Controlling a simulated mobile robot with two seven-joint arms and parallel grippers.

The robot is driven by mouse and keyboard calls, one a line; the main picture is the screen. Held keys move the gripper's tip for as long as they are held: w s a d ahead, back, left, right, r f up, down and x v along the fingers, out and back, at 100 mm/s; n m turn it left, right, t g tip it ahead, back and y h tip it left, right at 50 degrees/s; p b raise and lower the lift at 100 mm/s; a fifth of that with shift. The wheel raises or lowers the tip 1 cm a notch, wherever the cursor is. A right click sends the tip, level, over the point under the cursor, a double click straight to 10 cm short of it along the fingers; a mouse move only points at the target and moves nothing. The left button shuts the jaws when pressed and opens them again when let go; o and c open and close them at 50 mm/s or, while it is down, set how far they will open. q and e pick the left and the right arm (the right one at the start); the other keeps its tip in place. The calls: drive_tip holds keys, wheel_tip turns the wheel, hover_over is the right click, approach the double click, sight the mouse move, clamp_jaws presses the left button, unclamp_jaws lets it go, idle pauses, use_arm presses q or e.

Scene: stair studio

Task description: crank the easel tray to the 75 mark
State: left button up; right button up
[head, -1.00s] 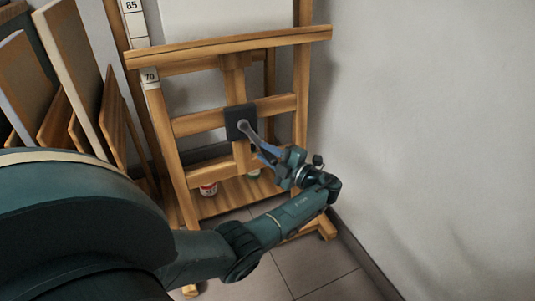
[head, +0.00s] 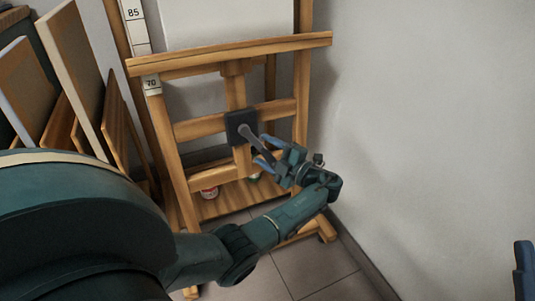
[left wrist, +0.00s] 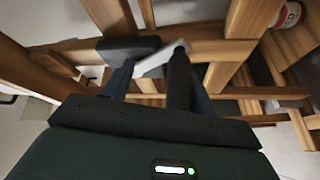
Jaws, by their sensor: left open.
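The wooden easel tray (head: 230,50) crosses the easel, its left end over the scale strip just above the 70 label (head: 151,83). The 85 label (head: 133,13) is higher up. Below the tray a dark square plate (head: 240,126) carries a grey crank arm (head: 252,139) slanting down right. My left gripper (head: 263,148) is open at the crank's outer end. In the left wrist view the pale crank arm (left wrist: 158,62) leads to a dark handle (left wrist: 180,82), which appears between the left gripper's (left wrist: 160,85) fingers, closer to the right one. Whether they touch is unclear.
Boards and canvases (head: 75,80) lean in a rack left of the easel. A bare wall (head: 430,120) is close on the right. A dark blue part, possibly my right gripper, shows at the lower right edge.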

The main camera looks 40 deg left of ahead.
sight(267, 154)
use_arm(q)
wheel_tip(267, 154, up, 7)
drive_tip(key=shift+w+a+p, duration=0.1)
drive_tip(key=shift+p, duration=0.75)
drive_tip(key=shift+a+r, duration=0.1)
drive_tip(key=shift+r, duration=0.5)
use_arm(e)
drive_tip(key=shift+f+m+g+h, duration=0.3)
drive_tip(key=shift+f+m+h, duration=1.1)
drive_tip(key=shift+m, duration=0.2)
